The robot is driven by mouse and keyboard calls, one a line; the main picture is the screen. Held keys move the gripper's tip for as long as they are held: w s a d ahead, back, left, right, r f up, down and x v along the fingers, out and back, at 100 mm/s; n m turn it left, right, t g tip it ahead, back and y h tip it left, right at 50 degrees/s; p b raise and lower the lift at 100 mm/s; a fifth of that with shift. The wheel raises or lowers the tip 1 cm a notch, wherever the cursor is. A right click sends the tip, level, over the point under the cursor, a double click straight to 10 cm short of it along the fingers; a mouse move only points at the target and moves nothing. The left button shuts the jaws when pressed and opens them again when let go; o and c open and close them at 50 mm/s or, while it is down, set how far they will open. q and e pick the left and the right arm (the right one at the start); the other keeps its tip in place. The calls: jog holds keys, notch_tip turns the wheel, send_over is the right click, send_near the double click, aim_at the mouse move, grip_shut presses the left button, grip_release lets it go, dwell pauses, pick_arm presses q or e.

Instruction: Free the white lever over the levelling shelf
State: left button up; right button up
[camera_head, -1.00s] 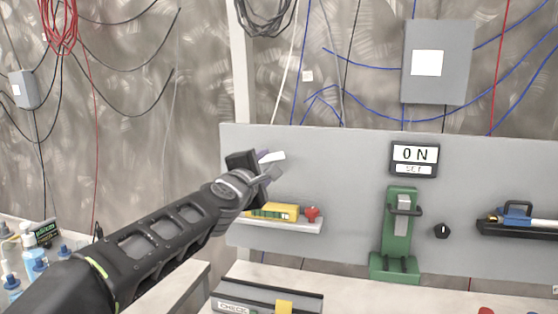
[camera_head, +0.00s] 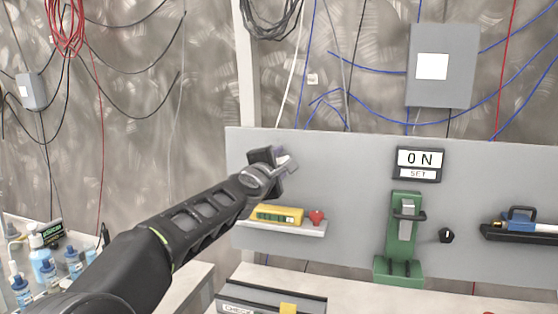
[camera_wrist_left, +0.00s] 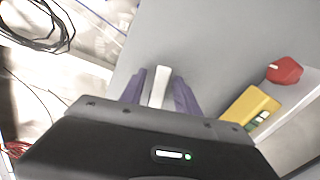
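The white lever (camera_wrist_left: 159,87) stands out between the two purple fingers of my left gripper in the left wrist view. My left gripper (camera_wrist_left: 158,90) is open, with a finger on each side of the lever and a narrow gap showing at least on the left. In the head view my left gripper (camera_head: 284,160) is at the left part of the grey panel, above the levelling shelf (camera_head: 290,228), and mostly hides the lever. The shelf carries a yellow level (camera_head: 277,214) and a red knob-like piece (camera_head: 317,217). My right gripper is not in view.
Bottles (camera_head: 43,260) stand at the left. A bench lies below.

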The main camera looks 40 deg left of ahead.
pick_arm(q)
grip_shut()
dwell(0.4)
jog(key=shift+f, duration=0.1)
